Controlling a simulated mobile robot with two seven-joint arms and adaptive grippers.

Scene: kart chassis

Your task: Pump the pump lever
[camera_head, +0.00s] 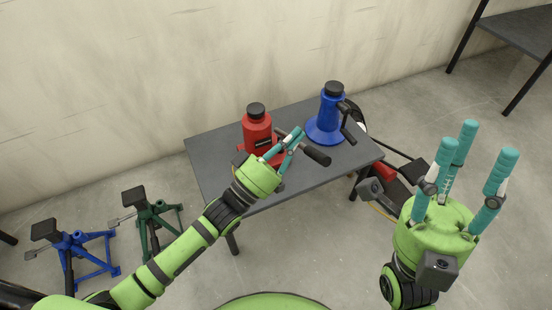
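A red bottle jack (257,132) with a black cap stands on the dark grey table. A black pump lever (316,155) sticks out from it toward the lower right. My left gripper (297,136) is at this lever, its teal fingers lying across it in the picture. The fingertips are close together, but I cannot tell whether they are closed on the lever. The gripper partly hides the lever and the jack's base. My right gripper (476,148) is open and empty, raised at the right, away from the table.
A blue jack (328,116) with a black lever stands on the table (226,172) at the back right. A blue stand (84,248) and a green stand (151,217) are on the floor at left. Black and red equipment (386,172) is right of the table. A shelf (520,30) is upper right.

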